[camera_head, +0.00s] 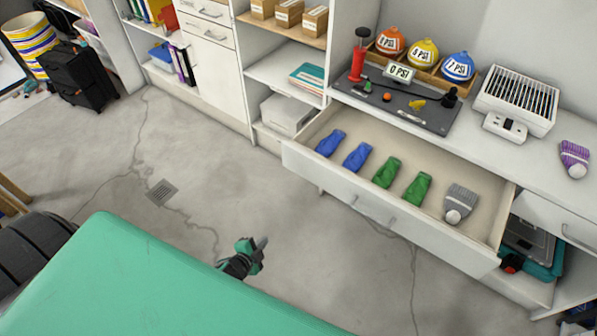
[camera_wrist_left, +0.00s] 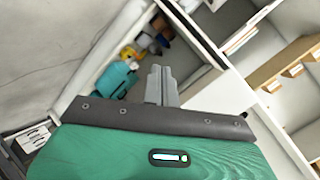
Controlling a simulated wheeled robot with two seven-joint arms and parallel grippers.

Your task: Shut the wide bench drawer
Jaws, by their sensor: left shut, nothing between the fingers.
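The wide bench drawer (camera_head: 385,222) stands pulled out from the bench in the head view, with its long white front facing the open floor and a handle on it. Inside lie two blue items (camera_head: 357,156), two green items (camera_head: 417,188) and a grey knitted item (camera_head: 460,203). My left gripper (camera_head: 262,243) is over the floor, left of and apart from the drawer front. In the left wrist view its fingers (camera_wrist_left: 160,85) are together with nothing between them. My right gripper is not in view.
The bench top carries a dark board (camera_head: 400,100) with small parts, three labelled balls (camera_head: 424,52) and a white heater-like box (camera_head: 516,98). Below the drawer's right end is an open compartment with a teal case (camera_head: 535,262). Grey floor between gripper and drawer is clear.

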